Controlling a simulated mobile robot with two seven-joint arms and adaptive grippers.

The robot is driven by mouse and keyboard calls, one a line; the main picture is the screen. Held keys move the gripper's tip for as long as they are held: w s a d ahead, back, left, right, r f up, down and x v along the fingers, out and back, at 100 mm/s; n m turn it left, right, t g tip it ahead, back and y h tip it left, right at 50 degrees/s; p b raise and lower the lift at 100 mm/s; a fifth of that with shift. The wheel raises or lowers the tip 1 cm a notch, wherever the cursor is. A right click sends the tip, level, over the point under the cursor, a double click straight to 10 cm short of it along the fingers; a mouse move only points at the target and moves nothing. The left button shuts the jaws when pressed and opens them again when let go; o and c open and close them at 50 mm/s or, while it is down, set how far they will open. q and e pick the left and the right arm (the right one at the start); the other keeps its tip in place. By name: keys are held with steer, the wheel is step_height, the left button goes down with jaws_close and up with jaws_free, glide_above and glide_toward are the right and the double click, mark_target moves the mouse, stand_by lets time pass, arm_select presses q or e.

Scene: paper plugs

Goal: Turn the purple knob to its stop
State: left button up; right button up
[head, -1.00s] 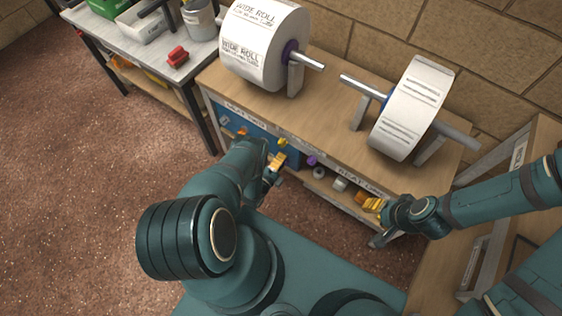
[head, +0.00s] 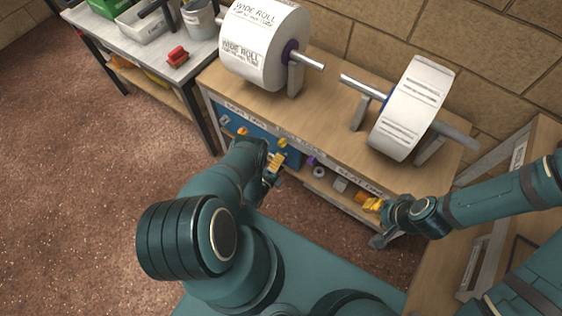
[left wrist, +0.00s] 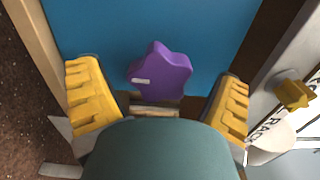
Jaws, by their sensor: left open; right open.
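The purple knob (left wrist: 160,71) is star-shaped with a short white mark on its left part. It is on a blue panel (left wrist: 110,25) in the left wrist view. My left gripper (left wrist: 158,105) is open, with one yellow finger on each side of the knob in the picture; I see no contact. In the head view my left gripper (head: 274,166) is in front of the bench's blue front. A small purple shape (head: 311,161) shows to its right; I cannot tell if it is the same knob. My right gripper (head: 374,205) is open near the bench's right end.
A yellow knob (left wrist: 293,94) is on a pale strip right of the panel. The bench top (head: 325,112) carries a wide roll (head: 258,52) and a narrow roll (head: 411,108) on rods. A grey side table (head: 130,45) stands at the left, with open floor before it.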

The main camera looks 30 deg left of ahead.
arm_select(q)
steer(key=shift+s+a, duration=0.15)
steer(key=shift+s, duration=1.75)
steer(key=shift+s+a, duration=0.15)
steer(key=shift+s, duration=1.8)
steer(key=shift+s, duration=0.15)
